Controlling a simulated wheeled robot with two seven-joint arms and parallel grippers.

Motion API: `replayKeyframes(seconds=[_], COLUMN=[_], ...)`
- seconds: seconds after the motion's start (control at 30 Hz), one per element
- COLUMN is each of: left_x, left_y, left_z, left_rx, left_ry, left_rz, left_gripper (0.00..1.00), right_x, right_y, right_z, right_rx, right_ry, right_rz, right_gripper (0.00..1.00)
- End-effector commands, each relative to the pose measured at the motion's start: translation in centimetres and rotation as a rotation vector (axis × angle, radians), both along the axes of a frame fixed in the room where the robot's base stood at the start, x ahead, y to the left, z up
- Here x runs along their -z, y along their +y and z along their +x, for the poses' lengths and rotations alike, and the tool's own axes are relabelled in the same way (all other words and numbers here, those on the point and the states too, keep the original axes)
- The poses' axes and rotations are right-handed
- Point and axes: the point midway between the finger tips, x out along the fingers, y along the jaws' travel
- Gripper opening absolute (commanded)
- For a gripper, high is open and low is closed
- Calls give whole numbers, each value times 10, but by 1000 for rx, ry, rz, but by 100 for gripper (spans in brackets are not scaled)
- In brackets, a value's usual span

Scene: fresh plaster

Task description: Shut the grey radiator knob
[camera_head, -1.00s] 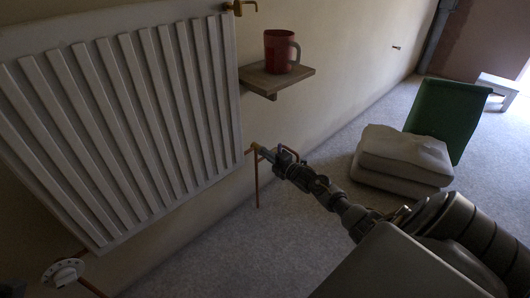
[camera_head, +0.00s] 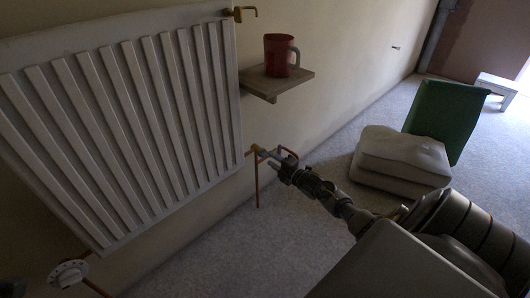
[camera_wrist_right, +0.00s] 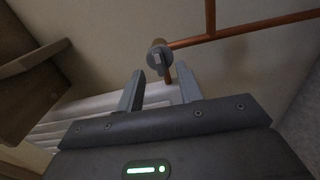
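The grey knob (camera_wrist_right: 159,57) sits on a copper pipe (camera_wrist_right: 250,27) at the wall. In the head view the knob (camera_head: 262,153) shows small near the radiator's lower right corner. My right gripper (camera_wrist_right: 158,78) is open. In the wrist view its two fingers stand apart with the knob just beyond and between their tips; I cannot tell whether they touch it. In the head view my right gripper (camera_head: 276,163) is right at the knob, with the arm coming in from the lower right. My left gripper is not in view.
The ribbed white radiator (camera_head: 125,130) fills the left. A white dial (camera_head: 68,273) is at its lower left. A red mug (camera_head: 277,55) stands on a wooden shelf (camera_head: 262,84) above the knob. Stacked pale sacks (camera_head: 400,155) and a green panel (camera_head: 440,115) stand on the floor at right.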

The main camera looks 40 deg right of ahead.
Motion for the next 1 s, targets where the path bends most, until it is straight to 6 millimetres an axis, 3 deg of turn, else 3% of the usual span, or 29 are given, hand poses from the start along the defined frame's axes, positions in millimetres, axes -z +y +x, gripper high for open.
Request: replayKeyframes(seconds=[0.1,0.6,1.0], left_x=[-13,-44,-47], left_y=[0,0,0], left_z=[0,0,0], left_rx=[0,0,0], left_ry=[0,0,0], left_rz=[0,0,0], left_gripper=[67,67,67], right_x=[-3,-2,0], right_y=[-2,-7,-8], right_z=[-16,-79,-91], right_rx=[1,1,0], right_ry=[2,2,0], right_rz=[0,-1,-1], right_gripper=[36,36,36])
